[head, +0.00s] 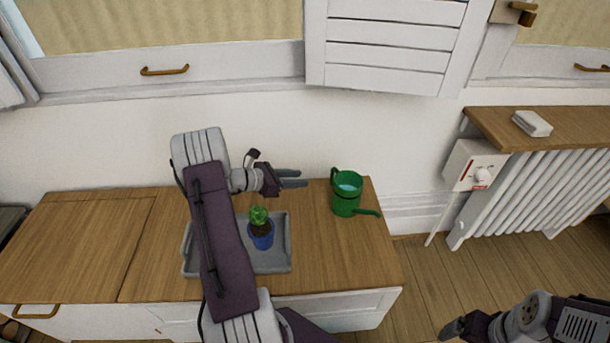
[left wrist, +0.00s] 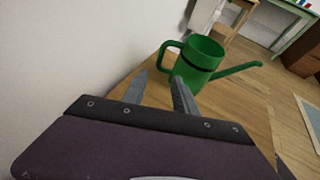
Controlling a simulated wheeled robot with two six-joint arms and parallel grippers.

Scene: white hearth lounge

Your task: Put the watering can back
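A green watering can (head: 347,194) stands upright near the right end of the wooden cabinet top (head: 340,255). Its spout points right and its handle is on the left, toward my left gripper. My left gripper (head: 300,179) is left of the can, with its fingers pointing at the handle and a gap between. In the left wrist view the watering can (left wrist: 198,62) stands just beyond the two fingers (left wrist: 160,88), which are apart with nothing between them. My right gripper (head: 450,328) is at the lower right, away from the cabinet; its opening is unclear.
A blue pot with a green plant (head: 261,235) stands on a grey tray (head: 282,262) under my left arm. The white wall is close behind the cabinet. A radiator (head: 535,195) with a wooden shelf (head: 575,128) is at the right. Cabinet top at far left is clear.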

